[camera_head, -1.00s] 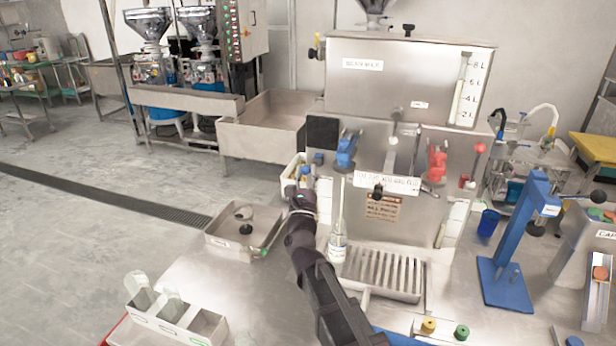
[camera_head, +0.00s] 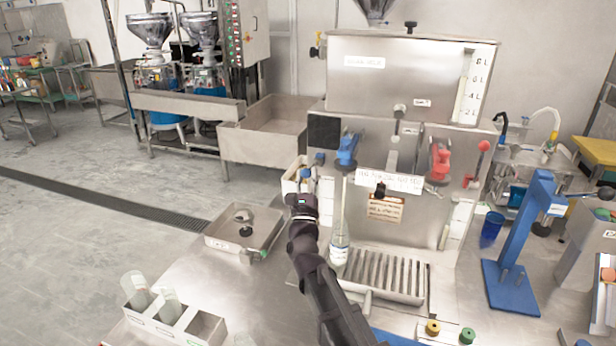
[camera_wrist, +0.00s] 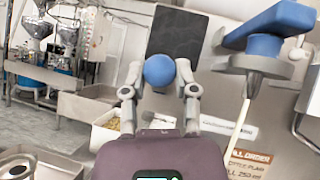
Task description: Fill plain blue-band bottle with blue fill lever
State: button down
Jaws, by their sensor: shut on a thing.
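The blue ball knob (camera_wrist: 159,72) of the fill lever sits between the fingers of my gripper (camera_wrist: 160,80) in the wrist view, and the gripper is shut on it. In the head view my gripper (camera_head: 308,180) reaches up to this knob, left of the blue fill valve (camera_head: 347,149). The valve's blue body (camera_wrist: 268,38) is at the upper right of the wrist view. A clear bottle (camera_head: 340,250) stands upright below the blue valve's thin tube, at the left end of the drip grate. The liquid level in it cannot be told.
The slatted drip grate (camera_head: 385,272) lies right of the bottle. A red valve (camera_head: 439,160) is further right on the steel tank. A blue press stand (camera_head: 530,240) stands at the right. A bottle rack (camera_head: 205,328) is at front left, a shallow tray (camera_head: 265,222) behind it.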

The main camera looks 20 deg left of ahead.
jog(key=shift+a, duration=0.15)
jog(key=shift+c, duration=1.9)
grip_release()
jog(key=shift+a+f, duration=0.1)
jog(key=shift+r+p, duration=0.25)
jog(key=shift+p, duration=0.1)
